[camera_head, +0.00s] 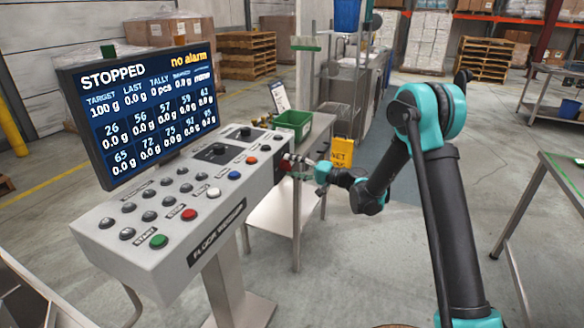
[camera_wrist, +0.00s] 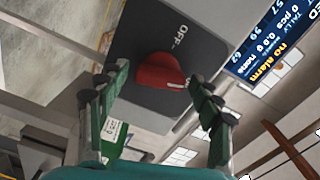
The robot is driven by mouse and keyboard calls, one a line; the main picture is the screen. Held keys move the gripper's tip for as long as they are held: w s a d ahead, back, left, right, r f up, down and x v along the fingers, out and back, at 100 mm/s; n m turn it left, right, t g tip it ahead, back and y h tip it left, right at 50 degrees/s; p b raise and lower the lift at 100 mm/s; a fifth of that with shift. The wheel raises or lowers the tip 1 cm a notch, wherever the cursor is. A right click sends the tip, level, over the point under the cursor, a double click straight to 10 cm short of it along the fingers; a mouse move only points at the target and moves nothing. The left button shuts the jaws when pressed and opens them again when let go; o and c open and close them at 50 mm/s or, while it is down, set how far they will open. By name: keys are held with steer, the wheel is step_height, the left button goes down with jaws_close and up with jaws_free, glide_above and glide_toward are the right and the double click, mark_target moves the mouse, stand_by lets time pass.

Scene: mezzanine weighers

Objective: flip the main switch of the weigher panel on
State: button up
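The main switch is a red rotary knob (camera_wrist: 160,72) on a dark plate with an "OFF" label above it in the wrist view. A white mark shows on the knob's lower right; its exact setting is hard to read. The panel's screen (camera_head: 140,105) reads "STOPPED" and "no alarm".
Panel buttons include a green one (camera_head: 158,241) and a red one (camera_head: 189,215). A green bin (camera_head: 293,122) stands on a table (camera_head: 285,212) behind my gripper. A yellow wet-floor sign (camera_head: 341,153) stands beyond. A metal bench edge (camera_head: 525,205) is at right.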

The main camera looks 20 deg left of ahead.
steer(key=c, duration=0.9)
steer(key=shift+o, duration=0.2)
steer(key=shift+m, duration=1.6)
steer(key=o, duration=1.2)
steer(key=shift+c, duration=0.2)
steer(key=shift+d, duration=0.15)
steer(key=s+d, duration=0.1)
steer(key=d, duration=1)
steer(key=shift+d, duration=0.35)
